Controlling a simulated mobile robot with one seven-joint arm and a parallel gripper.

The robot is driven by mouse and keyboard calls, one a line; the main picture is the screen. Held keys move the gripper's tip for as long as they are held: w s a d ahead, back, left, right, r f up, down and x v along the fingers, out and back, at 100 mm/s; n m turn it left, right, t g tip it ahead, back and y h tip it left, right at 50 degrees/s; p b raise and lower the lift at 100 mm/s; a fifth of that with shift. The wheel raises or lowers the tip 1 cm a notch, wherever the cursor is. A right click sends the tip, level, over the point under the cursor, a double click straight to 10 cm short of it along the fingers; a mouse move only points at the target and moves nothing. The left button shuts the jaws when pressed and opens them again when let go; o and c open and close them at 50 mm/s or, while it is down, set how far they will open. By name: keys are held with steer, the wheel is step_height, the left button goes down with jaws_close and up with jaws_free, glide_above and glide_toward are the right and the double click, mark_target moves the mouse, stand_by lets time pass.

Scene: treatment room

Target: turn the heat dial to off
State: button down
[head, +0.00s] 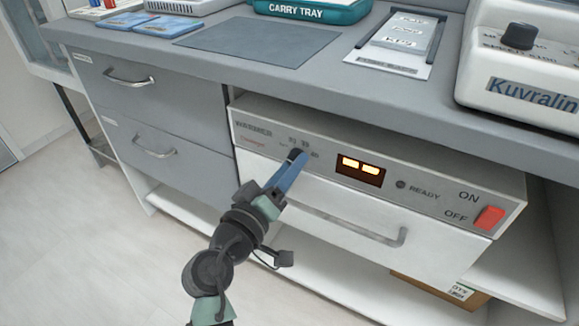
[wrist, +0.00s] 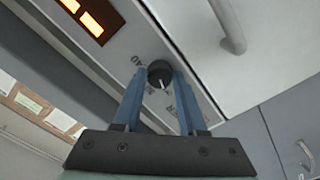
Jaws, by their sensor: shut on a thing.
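The warmer (head: 380,182) is a white unit under the counter with a slanted front panel. Its heat dial (head: 295,154) is a small dark knob at the left part of that panel. In the wrist view the dial (wrist: 160,72) is dark with a pale pointer line, and part of a printed scale shows beside it. My gripper (head: 291,168) is at the panel; in the wrist view its blue fingers (wrist: 159,84) stand on both sides of the dial, shut on it. The fingers hide the dial's sides and some scale marks.
Right of the dial are a lit amber display (head: 361,170), a READY lamp and a red ON/OFF switch (head: 489,217). A drawer handle (head: 360,232) runs below the panel. The counter (head: 200,62) overhangs above. Another appliance (head: 520,80) with a black knob stands on it.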

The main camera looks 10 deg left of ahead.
steer(key=shift+c, duration=2.3)
jaws_free()
steer(key=p+v, duration=0.2)
steer(key=v, duration=1.1)
